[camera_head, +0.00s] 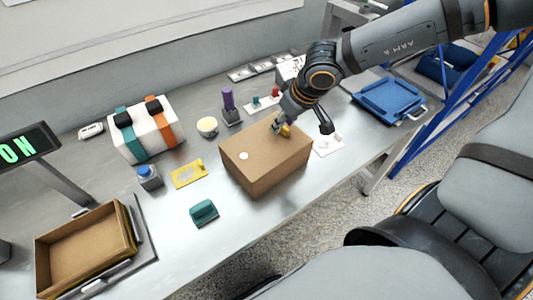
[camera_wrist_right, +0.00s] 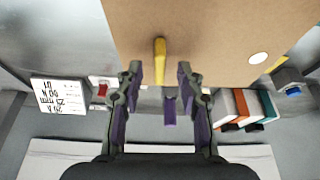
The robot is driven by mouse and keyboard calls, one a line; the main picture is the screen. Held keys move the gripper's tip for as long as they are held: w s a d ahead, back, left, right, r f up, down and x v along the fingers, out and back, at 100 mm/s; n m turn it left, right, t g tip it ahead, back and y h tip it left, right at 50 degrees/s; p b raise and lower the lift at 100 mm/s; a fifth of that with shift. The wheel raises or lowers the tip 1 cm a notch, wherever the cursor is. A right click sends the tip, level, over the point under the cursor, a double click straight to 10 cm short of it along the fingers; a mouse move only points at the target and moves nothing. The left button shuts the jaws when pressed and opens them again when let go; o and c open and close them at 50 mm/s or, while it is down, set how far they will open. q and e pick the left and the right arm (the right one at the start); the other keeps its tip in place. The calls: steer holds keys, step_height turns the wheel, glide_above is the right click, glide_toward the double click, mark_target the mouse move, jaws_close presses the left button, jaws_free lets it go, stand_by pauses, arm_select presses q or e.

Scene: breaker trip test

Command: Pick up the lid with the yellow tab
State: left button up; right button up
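A brown lid (camera_head: 262,150) forms the top of a box-like shape in the middle of the bench, with a white dot on it. Its yellow tab (camera_head: 286,131) stands at the far edge and also shows in the right wrist view (camera_wrist_right: 160,60). My right gripper (camera_head: 281,123) is over that far edge, close to the tab. In the right wrist view my right gripper (camera_wrist_right: 160,72) is open, with the tab between the lines of its two fingers, near the fingertips. Whether it touches a finger is not clear. What is under the lid is hidden. My left gripper is not in view.
A purple-topped post (camera_head: 228,99), a yellow plate (camera_head: 187,173), a teal block (camera_head: 204,211) and a blue button box (camera_head: 148,176) stand around the lid. A striped white case (camera_head: 146,133) is at the left, a brown tray (camera_head: 118,232) front left. Bare bench lies in front.

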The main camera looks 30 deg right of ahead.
steer(key=shift+w+f, duration=0.2)
steer(key=shift+f, duration=0.25)
steer(key=shift+r, duration=0.15)
steer(key=shift+c, duration=0.4)
jaws_close()
steer(key=shift+r, duration=0.1)
